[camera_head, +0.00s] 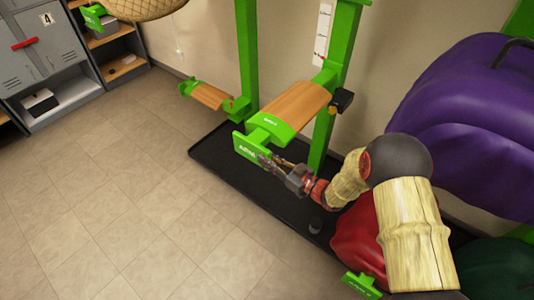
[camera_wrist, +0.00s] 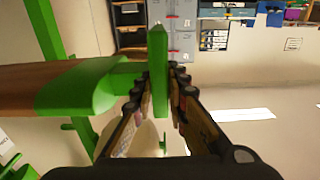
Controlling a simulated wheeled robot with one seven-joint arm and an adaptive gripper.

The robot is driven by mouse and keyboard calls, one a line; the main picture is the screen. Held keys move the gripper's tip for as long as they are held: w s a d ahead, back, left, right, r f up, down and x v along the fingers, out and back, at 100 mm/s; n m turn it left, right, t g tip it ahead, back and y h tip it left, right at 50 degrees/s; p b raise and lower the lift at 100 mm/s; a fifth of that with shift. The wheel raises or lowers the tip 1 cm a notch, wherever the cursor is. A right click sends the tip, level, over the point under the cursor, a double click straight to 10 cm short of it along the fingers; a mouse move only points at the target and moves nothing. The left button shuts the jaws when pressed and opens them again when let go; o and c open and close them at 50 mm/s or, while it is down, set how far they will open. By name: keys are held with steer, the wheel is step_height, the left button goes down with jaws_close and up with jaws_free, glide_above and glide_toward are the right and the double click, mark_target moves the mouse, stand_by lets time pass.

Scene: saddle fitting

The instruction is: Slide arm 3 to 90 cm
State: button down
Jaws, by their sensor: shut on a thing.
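A saddle arm (camera_head: 299,102) with a wooden top and a green end juts from a green post in the head view. Its green end plate (camera_head: 246,148) carries white lettering too small to read surely. My gripper (camera_head: 270,161) is at this plate, low on its right side. In the wrist view my gripper (camera_wrist: 159,78) has a finger on each side of the upright green plate (camera_wrist: 159,55) and is shut on it. The wooden top (camera_wrist: 40,88) shows to the left there. A white scale strip (camera_head: 323,32) runs up beside the post, its numbers unreadable.
A black knob (camera_head: 342,101) sticks out at the post. A smaller wooden arm (camera_head: 209,96) is to the left. A black mat (camera_head: 211,158) lies below. A purple covered saddle (camera_head: 470,110) is at the right. Grey lockers (camera_head: 38,48) stand far left. The tiled floor (camera_head: 130,190) is open.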

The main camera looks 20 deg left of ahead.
steer(key=shift+r, duration=0.25)
steer(key=c, duration=1.8)
jaws_free()
steer(key=shift+o, duration=0.2)
steer(key=shift+d, duration=0.1)
steer(key=v, duration=1.1)
steer(key=shift+d, duration=0.35)
steer(key=shift+s, duration=0.1)
